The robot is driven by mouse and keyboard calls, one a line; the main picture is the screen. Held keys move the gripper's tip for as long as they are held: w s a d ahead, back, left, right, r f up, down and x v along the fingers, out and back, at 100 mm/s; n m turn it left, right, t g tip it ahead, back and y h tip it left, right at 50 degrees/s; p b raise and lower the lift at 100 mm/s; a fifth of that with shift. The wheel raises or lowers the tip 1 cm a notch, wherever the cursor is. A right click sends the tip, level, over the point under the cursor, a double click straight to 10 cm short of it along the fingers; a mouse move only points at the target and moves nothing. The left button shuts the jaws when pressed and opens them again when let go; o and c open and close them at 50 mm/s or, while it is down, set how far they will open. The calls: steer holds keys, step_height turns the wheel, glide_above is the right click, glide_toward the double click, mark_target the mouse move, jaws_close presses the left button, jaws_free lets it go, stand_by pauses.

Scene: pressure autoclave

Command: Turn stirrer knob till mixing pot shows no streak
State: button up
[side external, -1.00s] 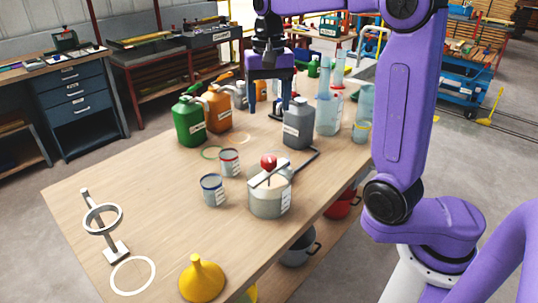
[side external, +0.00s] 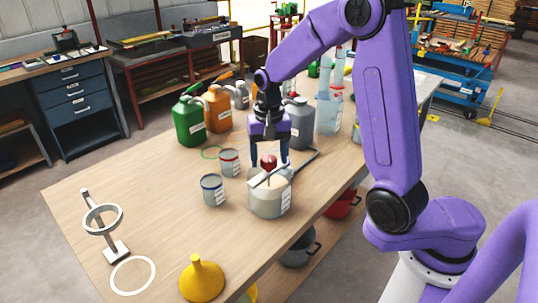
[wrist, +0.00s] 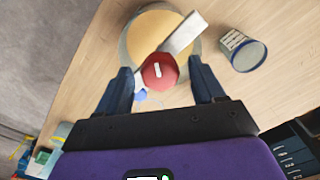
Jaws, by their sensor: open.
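The mixing pot (side external: 268,201) is a pale grey tub with a white label, near the table's right edge. A grey bar (wrist: 184,34) crosses its open top. The red stirrer knob (side external: 268,161) stands above the bar; it also shows in the wrist view (wrist: 159,72) with a white mark on top. The pot's contents (wrist: 150,28) look tan-yellow where visible. A small blue patch (wrist: 140,96) shows beside the knob; I cannot tell whether it is a streak. My gripper (wrist: 161,78) is open, with its fingers on either side of the knob, apparently not touching it.
Two small cans, one blue-rimmed (side external: 213,190) and one red-rimmed (side external: 230,162), stand left of the pot. A grey jug (side external: 299,125) and green (side external: 188,122) and orange (side external: 217,109) jugs stand behind. A yellow funnel (side external: 201,279) is at the front. The left tabletop is mostly clear.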

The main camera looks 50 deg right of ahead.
steer(key=c, duration=1.1)
steer(key=shift+o, duration=0.2)
steer(key=shift+m, duration=0.4)
steer(key=m, duration=0.3)
steer(key=shift+m, duration=1.9)
steer(key=o, duration=1.1)
steer(key=shift+c, duration=0.2)
